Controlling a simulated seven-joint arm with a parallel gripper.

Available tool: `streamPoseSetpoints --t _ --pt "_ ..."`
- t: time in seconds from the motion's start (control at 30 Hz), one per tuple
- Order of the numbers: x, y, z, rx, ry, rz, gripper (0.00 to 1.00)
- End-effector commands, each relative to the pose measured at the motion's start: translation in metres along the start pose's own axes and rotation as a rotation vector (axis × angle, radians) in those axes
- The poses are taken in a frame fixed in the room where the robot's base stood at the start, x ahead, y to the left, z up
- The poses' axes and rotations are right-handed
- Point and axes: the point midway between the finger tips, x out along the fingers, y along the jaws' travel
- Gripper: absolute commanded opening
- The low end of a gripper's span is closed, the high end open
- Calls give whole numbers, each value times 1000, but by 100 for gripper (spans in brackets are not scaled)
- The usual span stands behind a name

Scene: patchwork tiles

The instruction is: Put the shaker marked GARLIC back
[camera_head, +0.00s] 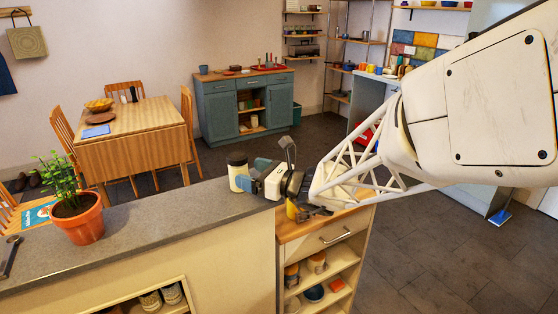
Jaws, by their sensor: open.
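A white cylindrical jar or shaker with a dark top (238,172) stands upright near the far edge of the grey counter (165,212). Its marking is too small to read, so I cannot tell whether it says GARLIC. My gripper (251,175) reaches in from the right, with blue fingertips just right of this jar. It is open. I cannot tell whether the fingers touch the jar or surround it. Several jars show on lower shelves, two in the counter's front opening (150,301) and two in the wooden shelf unit (317,262); no label on them is readable.
A potted plant (82,223) stands on the counter at left. A yellow item (291,211) sits by the wooden top below my wrist. A dark bowl (314,293) and a red item (337,285) are on the shelves. The counter between plant and jar is clear.

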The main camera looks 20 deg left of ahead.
Motion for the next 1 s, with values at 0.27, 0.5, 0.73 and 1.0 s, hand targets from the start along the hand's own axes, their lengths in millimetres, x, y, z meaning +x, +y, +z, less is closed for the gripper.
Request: streamPoseSetpoints --t 0.27,0.5,0.73,1.0 --pt "-41 -1 0 1 0 -3 83" --pt "-64 -1 0 1 0 -2 83" --pt "-73 0 0 1 0 -1 83" --pt "-73 0 0 1 0 -1 83"
